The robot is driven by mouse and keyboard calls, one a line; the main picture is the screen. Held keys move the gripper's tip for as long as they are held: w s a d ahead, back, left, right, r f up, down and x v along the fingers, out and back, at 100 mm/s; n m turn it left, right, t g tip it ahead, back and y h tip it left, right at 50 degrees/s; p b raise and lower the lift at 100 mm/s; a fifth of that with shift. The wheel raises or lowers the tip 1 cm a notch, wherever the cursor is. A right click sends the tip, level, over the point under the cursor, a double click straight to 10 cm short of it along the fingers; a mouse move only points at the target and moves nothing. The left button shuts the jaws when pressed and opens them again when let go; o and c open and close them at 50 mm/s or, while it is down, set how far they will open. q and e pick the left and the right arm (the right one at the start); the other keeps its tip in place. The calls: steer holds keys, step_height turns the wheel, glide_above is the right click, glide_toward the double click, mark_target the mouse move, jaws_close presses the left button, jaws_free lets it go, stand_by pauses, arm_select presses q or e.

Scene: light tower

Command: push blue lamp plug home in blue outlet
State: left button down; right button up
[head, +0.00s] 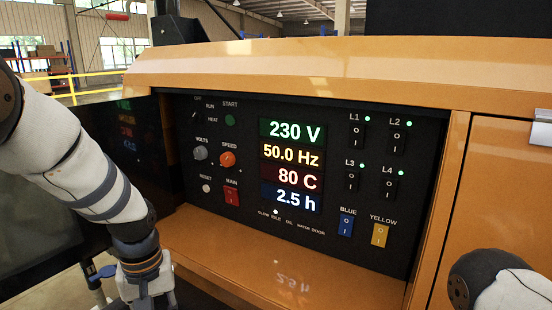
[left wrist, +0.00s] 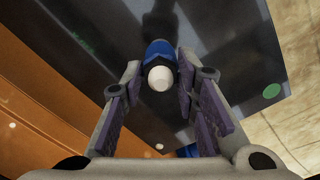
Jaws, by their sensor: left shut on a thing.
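My left gripper (left wrist: 158,82) has its fingers on either side of a blue piece with a rounded white end (left wrist: 159,77), seen between the fingertips in the left wrist view. It appears to be the blue lamp plug, held in the shut jaws. A second small blue patch (left wrist: 187,151) shows low between the fingers, partly hidden; I cannot tell whether it is the blue outlet. In the head view my left gripper (head: 148,292) points down at the bottom left, its fingertips cut off. My right gripper is out of view.
An orange ledge (head: 260,270) juts out below, right of my left gripper.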

arm_select(q)
steer(key=shift+r+p, duration=0.85)
steer(key=shift+r, duration=2.2)
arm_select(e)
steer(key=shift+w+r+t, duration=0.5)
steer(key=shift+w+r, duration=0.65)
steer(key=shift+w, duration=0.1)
